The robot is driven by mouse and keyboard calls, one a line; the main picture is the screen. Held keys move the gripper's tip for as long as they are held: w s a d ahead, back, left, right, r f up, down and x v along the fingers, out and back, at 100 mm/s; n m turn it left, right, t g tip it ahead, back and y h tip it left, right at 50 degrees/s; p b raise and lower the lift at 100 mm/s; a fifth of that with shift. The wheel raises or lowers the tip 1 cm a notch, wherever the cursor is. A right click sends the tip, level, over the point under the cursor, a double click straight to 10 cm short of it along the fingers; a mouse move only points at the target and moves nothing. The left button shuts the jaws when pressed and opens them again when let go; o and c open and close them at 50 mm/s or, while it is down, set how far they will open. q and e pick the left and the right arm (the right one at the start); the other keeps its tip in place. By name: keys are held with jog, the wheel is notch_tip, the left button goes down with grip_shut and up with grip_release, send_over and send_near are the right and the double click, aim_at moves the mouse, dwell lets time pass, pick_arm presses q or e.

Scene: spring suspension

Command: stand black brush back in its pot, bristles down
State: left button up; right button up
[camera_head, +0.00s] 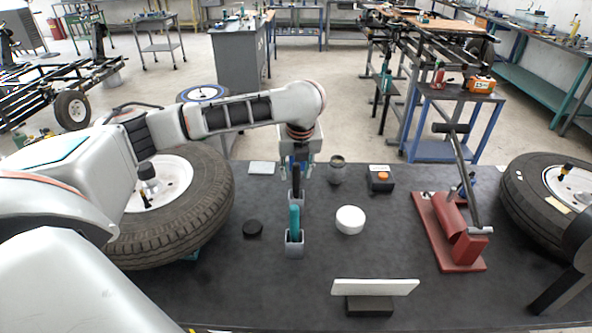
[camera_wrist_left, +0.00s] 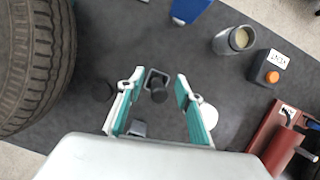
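My right gripper is not in view.
A black disc (camera_head: 253,228) lies left of the pots, a white round lid (camera_head: 350,220) right. A jar (camera_head: 337,170) and an orange-button box (camera_head: 380,180) stand behind right. A white panel (camera_head: 375,287) is in front, a red stand (camera_head: 455,235) right, a tyre (camera_head: 185,225) left.

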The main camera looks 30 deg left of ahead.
pick_arm(q)
jog(key=v, duration=1.2)
jog(key=shift+s, duration=0.1)
dwell(0.9)
